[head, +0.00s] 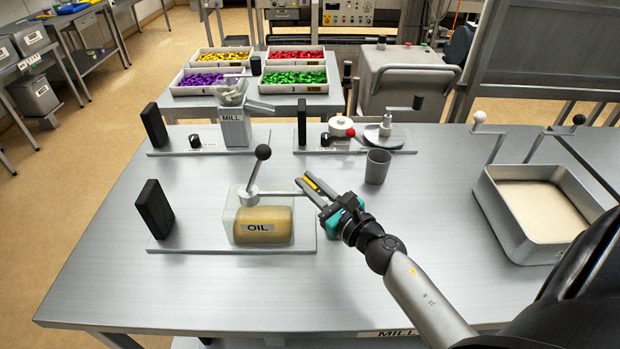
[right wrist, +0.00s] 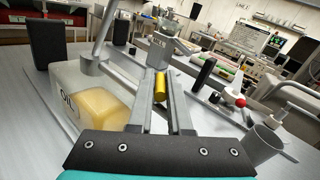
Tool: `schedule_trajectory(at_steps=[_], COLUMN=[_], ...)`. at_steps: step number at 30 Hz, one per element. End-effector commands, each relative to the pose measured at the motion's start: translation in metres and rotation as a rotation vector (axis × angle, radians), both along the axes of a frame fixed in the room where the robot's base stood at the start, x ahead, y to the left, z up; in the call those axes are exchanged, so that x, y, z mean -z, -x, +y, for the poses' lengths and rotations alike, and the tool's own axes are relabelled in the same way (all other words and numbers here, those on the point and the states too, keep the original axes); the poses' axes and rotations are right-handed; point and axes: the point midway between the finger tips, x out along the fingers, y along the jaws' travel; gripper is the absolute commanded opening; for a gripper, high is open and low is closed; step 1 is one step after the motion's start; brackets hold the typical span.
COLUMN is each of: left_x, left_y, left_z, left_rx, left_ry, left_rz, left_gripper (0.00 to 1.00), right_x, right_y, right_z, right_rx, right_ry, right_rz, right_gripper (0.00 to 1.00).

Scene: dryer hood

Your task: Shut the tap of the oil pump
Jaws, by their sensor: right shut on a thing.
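The oil pump (head: 262,228) is a clear box of yellow oil labelled OIL, on a metal base plate with a black block at its left. A lever with a black ball knob (head: 263,152) stands up from its top, tilted to the right. A thin spout (head: 282,194) runs right from the pump's top. My right gripper (head: 312,187) is at the spout's end, shut on a small yellow piece that looks like the tap (right wrist: 160,87). The fingers partly hide it. In the right wrist view the oil box (right wrist: 95,95) is left of the fingers. My left gripper is not in view.
A grey cup (head: 377,166) stands just right of and behind my right gripper. The mill (head: 234,125) and another station with a red knob (head: 350,133) are behind. A metal tray (head: 532,240) with pale contents is at the right. The table's front is clear.

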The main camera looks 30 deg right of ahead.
Motion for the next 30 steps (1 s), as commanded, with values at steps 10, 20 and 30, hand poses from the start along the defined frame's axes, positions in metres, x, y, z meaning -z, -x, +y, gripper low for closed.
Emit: schedule_trajectory(at_steps=[10,20,30], left_x=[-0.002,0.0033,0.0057], left_y=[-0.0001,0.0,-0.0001], left_z=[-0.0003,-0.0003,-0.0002], left_rx=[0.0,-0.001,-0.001], left_ry=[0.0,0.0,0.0], left_rz=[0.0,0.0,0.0], left_gripper=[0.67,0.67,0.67], right_x=[0.0,0.0004,0.0004], right_y=[-0.0011,-0.0014,-0.0011], right_z=[0.0023,0.0015,0.0004], right_rx=[0.322,0.542,0.639], right_ry=[-0.006,0.0,0.002], right_rz=[-0.001,-0.001,0.0], right_gripper=[0.0,0.0,0.0])
